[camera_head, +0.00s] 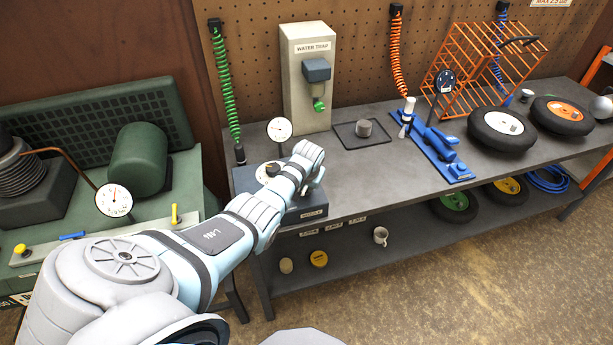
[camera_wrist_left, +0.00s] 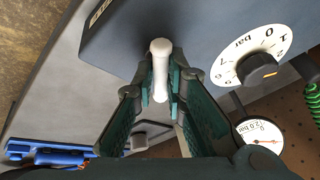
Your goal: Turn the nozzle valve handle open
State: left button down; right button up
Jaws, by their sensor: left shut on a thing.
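The nozzle valve handle is a white rounded lever (camera_wrist_left: 160,72) on the face of a dark box (camera_wrist_left: 200,30). In the head view the box (camera_head: 308,212) stands at the front left of the bench, and the handle is hidden behind my gripper. My left gripper (camera_head: 318,172) reaches the box from the left. In the left wrist view its green-padded fingers (camera_wrist_left: 161,85) lie on either side of the handle and are shut on it. My right gripper is not in view.
A round gauge (camera_head: 279,129) stands behind the box. A green compressor (camera_head: 138,160) stands at left.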

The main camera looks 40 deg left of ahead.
pick_arm(q)
jog(key=n, duration=0.1)
jog(key=n+g+b, duration=0.1)
jog(key=n, duration=0.1)
jog(key=shift+w+f+y+b, duration=0.1)
jog(key=shift+w+y+b, duration=0.1)
jog(key=shift+y+b, duration=0.15)
jog(key=n+g+y+b, duration=0.1)
jog(key=n+b, duration=0.2)
jog(key=b, duration=0.1)
jog(key=shift+f+n, duration=0.1)
jog(key=shift+n, duration=0.2)
jog(key=shift+r+n+g+b, duration=0.2)
jog(key=shift+n+g+b, duration=0.3)
jog(key=shift+n+b, duration=0.5)
jog(key=c, duration=1.7)
grip_release()
jog(key=shift+o, duration=0.2)
jog(key=shift+d+r, duration=0.15)
jog(key=shift+r, duration=0.15)
jog(key=v, duration=1.1)
jog(key=shift+r, duration=0.15)
